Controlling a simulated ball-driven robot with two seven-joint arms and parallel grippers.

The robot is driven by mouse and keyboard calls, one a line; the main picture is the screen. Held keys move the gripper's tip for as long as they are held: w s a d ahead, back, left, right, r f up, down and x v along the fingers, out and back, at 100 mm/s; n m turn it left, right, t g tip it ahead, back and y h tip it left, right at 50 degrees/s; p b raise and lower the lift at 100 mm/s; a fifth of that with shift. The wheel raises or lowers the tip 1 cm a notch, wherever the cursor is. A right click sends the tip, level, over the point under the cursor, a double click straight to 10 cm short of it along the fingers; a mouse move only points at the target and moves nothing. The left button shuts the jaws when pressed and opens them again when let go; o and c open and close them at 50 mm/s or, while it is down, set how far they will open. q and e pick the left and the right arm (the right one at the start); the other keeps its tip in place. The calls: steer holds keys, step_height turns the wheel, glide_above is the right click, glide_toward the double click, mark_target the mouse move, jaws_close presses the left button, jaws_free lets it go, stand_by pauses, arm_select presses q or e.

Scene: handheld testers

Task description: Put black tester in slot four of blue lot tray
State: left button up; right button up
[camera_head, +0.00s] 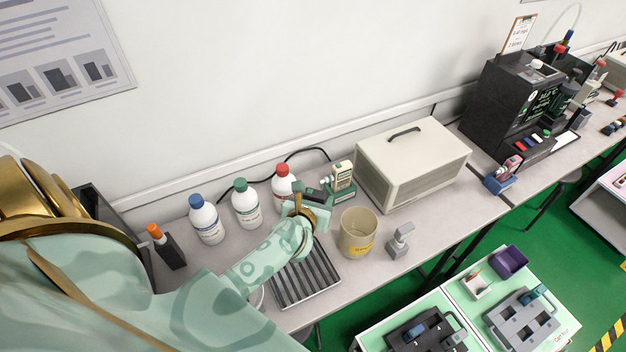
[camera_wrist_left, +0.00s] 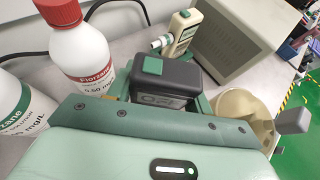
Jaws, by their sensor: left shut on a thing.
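My left gripper (camera_head: 310,197) is above the back of the bench, beside the red-capped bottle. In the left wrist view its fingers (camera_wrist_left: 163,92) are shut on a black tester (camera_wrist_left: 168,84) with a green top patch. In the head view the arm and gripper hide most of this tester. A dark tray with a blue item (camera_head: 424,334) and a grey slotted tray (camera_head: 520,322) lie on pale green cart tops at lower right. I cannot tell which is the blue lot tray, nor number its slots. My right gripper is not in view.
A cream tester (camera_head: 342,176) stands behind the gripper. Bottles with red (camera_head: 283,184), green (camera_head: 246,203) and blue (camera_head: 206,218) caps stand to its left. A beige tub (camera_head: 357,234), ribbed tray (camera_head: 307,281) and cream box (camera_head: 414,165) are nearby. Green floor lies beyond the bench edge.

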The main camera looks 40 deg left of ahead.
arm_select(q)
steer(key=shift+f+b, duration=0.85)
steer(key=shift+f, duration=1.1)
steer(key=shift+f, duration=0.25)
steer(key=o, duration=1)
steer(key=shift+r, duration=0.1)
